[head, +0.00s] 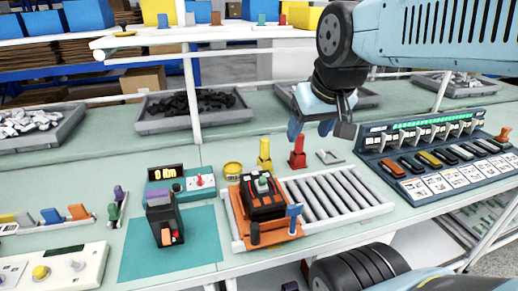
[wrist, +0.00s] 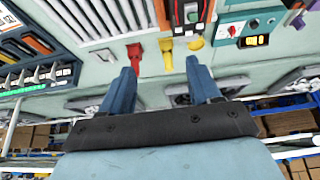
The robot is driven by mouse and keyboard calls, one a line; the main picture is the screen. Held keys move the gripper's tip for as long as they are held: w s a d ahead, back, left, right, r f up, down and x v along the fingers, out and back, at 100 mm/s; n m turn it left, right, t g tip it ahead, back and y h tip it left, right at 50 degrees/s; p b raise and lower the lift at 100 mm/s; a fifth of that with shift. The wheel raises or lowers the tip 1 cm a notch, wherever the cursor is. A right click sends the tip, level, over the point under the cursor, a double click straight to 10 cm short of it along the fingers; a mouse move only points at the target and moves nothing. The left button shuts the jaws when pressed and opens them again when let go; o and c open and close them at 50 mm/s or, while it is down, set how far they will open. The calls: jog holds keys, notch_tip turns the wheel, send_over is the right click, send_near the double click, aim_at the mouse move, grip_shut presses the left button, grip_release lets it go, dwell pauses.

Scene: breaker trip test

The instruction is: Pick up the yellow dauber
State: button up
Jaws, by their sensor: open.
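The yellow dauber (head: 264,155) stands upright on the pale green bench, left of a similar red dauber (head: 298,153) and behind a round yellow tin (head: 233,170). In the wrist view, which is turned over, the yellow dauber (wrist: 166,50) shows beyond the gap between my fingers, with the red dauber (wrist: 134,52) to its left and the tin (wrist: 196,43) to its right. My gripper (head: 310,130) is open and empty, above the bench and a little right of the yellow dauber in the head view. Its fingers (wrist: 160,68) touch neither dauber.
A black breaker on an orange fixture (head: 242,215) sits at the roller conveyor (head: 340,195) in front of the daubers. A dark switch panel (head: 430,150) stands to the right. Trays (head: 195,123) and a shelf post (head: 192,95) are behind.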

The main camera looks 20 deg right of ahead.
jog(key=w+g, duration=0.1)
jog(key=w, duration=0.6)
jog(key=g, duration=0.4)
send_over(265, 140)
notch_tip(265, 140, down, 9)
notch_tip(265, 140, down, 13)
jog(key=shift+w+r, duration=0.1)
jog(key=shift+w, duration=0.05)
jog(key=shift+c, duration=0.4)
jog(key=c, duration=1)
